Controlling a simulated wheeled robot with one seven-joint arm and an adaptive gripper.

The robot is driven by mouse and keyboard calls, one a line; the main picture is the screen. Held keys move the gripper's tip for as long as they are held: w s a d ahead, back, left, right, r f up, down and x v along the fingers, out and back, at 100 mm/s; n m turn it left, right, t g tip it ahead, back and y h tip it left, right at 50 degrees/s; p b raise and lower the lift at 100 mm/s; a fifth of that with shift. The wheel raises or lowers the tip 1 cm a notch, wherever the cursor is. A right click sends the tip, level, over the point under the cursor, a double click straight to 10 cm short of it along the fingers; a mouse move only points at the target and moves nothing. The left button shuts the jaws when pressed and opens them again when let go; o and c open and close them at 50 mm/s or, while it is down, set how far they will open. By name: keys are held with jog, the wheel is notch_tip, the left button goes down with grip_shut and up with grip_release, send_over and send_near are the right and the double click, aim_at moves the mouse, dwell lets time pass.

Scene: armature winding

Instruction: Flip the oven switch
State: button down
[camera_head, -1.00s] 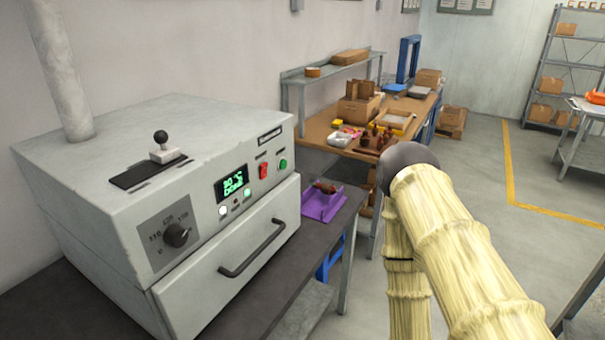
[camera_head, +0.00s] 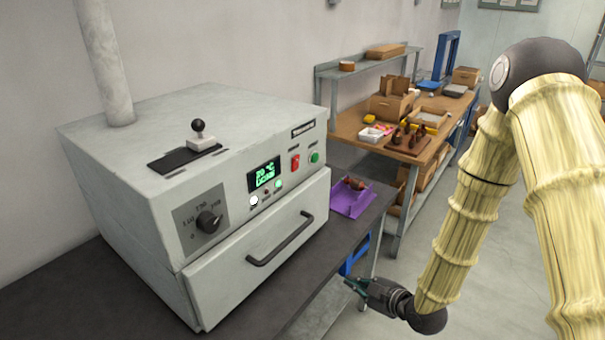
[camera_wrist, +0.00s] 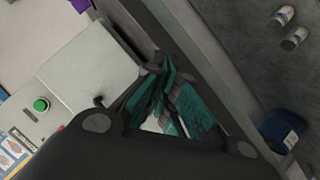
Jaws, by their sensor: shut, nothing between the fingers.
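The grey oven (camera_head: 190,150) stands on a dark bench at the left of the head view. A black-knobbed lever (camera_head: 199,130) stands on top. My gripper (camera_head: 350,284) is shut and empty, in front of the bench, below and right of the oven door. Its teal fingers (camera_wrist: 160,68) show in the wrist view.
The oven door handle (camera_head: 280,240) sticks out from the closed door. A purple tray (camera_head: 350,201) with a part on it lies right of the oven. A wooden workbench (camera_head: 440,132) with boxes stands behind. The floor at the right is open.

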jog(key=w+a+r+n+y, duration=0.1)
jog(key=r+n, duration=0.3)
jog(key=r, duration=0.4)
jog(key=w+a+r+n+t+y, duration=0.1)
jog(key=w+r+n+y, duration=0.2)
jog(key=r, duration=0.6)
jog(key=w+a+r+n+y, duration=0.1)
jog(key=w+r+n+y, duration=0.2)
jog(key=r+n, duration=0.3)
notch_tip(320, 180, up, 3)
jog(key=shift+a+f+n+y, duration=0.1)
jog(key=shift+a+n+y, duration=0.25)
jog(key=shift+y, duration=0.35)
jog(key=shift+w+d, duration=0.1)
jog(key=p, duration=0.7)
send_near(290, 162)
jog(key=x, duration=0.4)
jog(key=shift+w, duration=0.1)
jog(key=shift+x, duration=0.95)
jog(key=shift+w, duration=0.1)
